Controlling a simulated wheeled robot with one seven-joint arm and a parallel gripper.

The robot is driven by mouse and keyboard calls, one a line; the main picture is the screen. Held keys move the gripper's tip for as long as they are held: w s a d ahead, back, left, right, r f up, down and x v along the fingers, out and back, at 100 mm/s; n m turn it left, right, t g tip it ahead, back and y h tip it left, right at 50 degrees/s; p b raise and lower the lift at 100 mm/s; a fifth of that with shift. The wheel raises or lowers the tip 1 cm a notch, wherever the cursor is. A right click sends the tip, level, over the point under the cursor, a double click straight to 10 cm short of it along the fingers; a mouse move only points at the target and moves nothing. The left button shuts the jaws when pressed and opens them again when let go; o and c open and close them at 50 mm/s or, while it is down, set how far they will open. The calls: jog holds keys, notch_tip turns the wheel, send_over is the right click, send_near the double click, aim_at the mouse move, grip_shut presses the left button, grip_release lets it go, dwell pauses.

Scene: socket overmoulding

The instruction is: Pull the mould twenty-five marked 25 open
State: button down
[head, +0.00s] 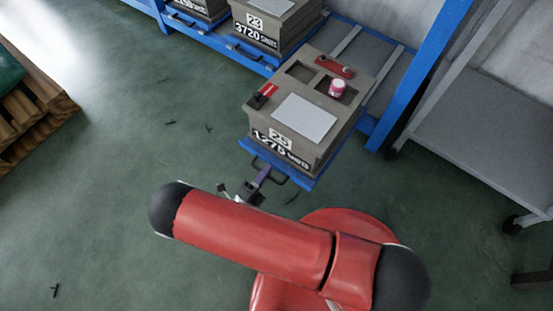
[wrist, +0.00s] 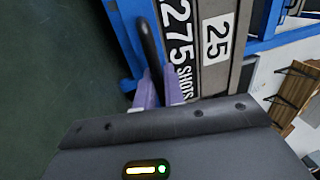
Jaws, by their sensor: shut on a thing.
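The mould marked 25 (head: 335,141) is a grey-brown block with "1275 SHOTS" on its front, sitting on a blue sliding tray (head: 303,181) that juts out from the blue rack. My gripper (head: 262,176) is at the tray's front, shut on the black handle (head: 283,182). In the wrist view the purple fingers (wrist: 160,88) close around the lower end of the dark handle (wrist: 149,42). The number plate 25 (wrist: 216,40) shows beside them. The fingertips are partly hidden behind the handle and mould front.
The mould marked 23 (head: 273,25) stands on the blue rack (head: 372,125) at the back. A grey shelf trolley (head: 490,115) is close on the right. Wooden pallets (head: 30,110) lie far left. The green floor (head: 120,190) on the left is mostly clear, with small dark scraps.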

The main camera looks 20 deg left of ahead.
jog(key=shift+r+b+v, duration=0.15)
jog(key=shift+r+v, duration=0.1)
jog(key=shift+v, duration=0.9)
jog(key=shift+r+b+v, duration=0.15)
jog(key=shift+r+v, duration=0.05)
jog(key=shift+v, duration=1)
jog(key=c, duration=1.9)
grip_release()
jog(key=shift+s, duration=0.1)
jog(key=v, duration=0.7)
jog(key=shift+s+a, duration=0.1)
jog(key=shift+s, duration=0.25)
